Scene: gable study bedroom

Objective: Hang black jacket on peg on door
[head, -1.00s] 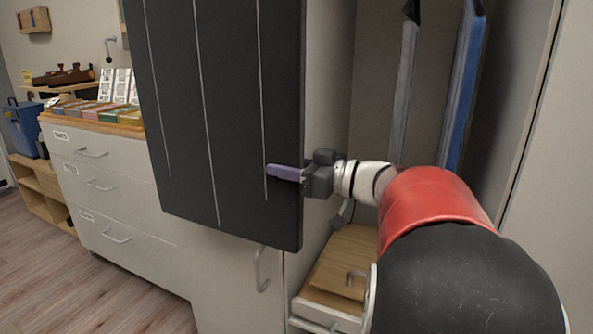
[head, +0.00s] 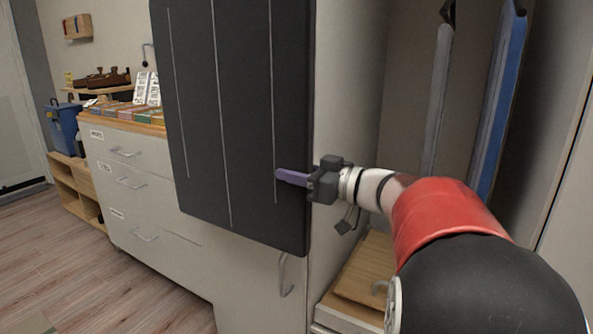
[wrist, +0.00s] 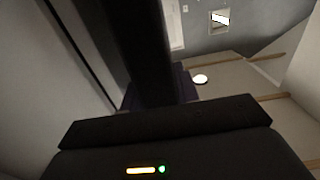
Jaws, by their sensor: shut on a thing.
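The black jacket (head: 235,120) hangs as a flat dark panel with thin pale lines in the head view. Its upper end is beyond the frame's top edge. My gripper (head: 293,178) is shut on its right edge, with a purple finger across the front. In the wrist view, a dark upright strip (wrist: 148,50), apparently the jacket, rises from the gripper. A pale door (head: 15,110) stands at the far left of the head view. No peg shows on its visible part.
An open wardrobe with grey and blue hanging items (head: 500,95) is to the right, close to my arm. A white drawer unit (head: 150,185) stands behind and left of the jacket. Open wooden floor (head: 60,270) lies at lower left.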

